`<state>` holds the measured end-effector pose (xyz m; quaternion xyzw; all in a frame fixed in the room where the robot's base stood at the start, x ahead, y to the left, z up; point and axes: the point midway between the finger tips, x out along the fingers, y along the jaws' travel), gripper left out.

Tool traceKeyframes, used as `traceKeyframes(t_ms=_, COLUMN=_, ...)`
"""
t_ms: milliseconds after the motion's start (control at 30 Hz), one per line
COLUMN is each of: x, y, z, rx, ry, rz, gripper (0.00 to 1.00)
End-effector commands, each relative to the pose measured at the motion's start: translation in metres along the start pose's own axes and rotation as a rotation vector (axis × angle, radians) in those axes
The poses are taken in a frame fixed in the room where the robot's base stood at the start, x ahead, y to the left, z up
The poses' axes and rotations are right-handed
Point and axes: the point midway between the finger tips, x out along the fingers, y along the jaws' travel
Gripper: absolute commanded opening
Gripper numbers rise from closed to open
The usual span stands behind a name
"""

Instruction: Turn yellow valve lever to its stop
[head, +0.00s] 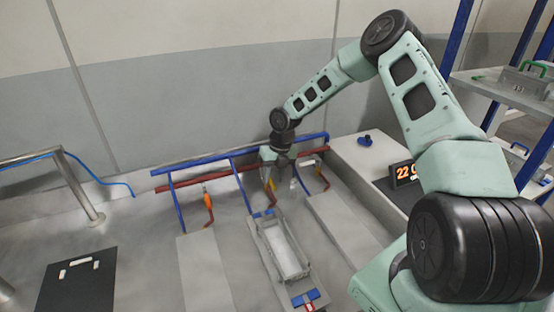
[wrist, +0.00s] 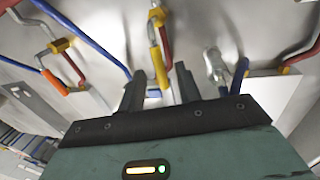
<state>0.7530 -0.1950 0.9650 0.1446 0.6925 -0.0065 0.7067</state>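The yellow valve lever (wrist: 156,58) hangs from a yellow fitting on a red pipe in the wrist view, its lower end in the gap between my fingers. In the head view a small part of the yellow lever (head: 270,184) shows just below my gripper (head: 283,167). In the wrist view my gripper (wrist: 160,82) is open, with one finger on each side of the lever. The lever looks closer to the left finger; I cannot tell if they touch.
An orange-handled valve (head: 208,201) is to the left, a pale-handled valve (wrist: 214,66) to the right. Blue pipe (head: 240,150) and red pipes run along the wall. A long grey tray (head: 305,270) lies in front. A counter with a lit display (head: 405,172) stands right.

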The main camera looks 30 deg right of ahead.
Motion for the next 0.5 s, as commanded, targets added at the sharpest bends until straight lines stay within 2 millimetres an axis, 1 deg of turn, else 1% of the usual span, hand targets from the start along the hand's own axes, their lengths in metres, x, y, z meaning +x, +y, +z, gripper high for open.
traceKeyframes(t_ms=167, x=-0.029, y=-0.002, z=0.001, rx=0.002, ry=-0.006, rz=-0.001, gripper=0.34)
traceKeyframes(t_ms=500, x=-0.109, y=-0.002, z=0.001, rx=0.001, ry=-0.007, rz=-0.002, gripper=0.34)
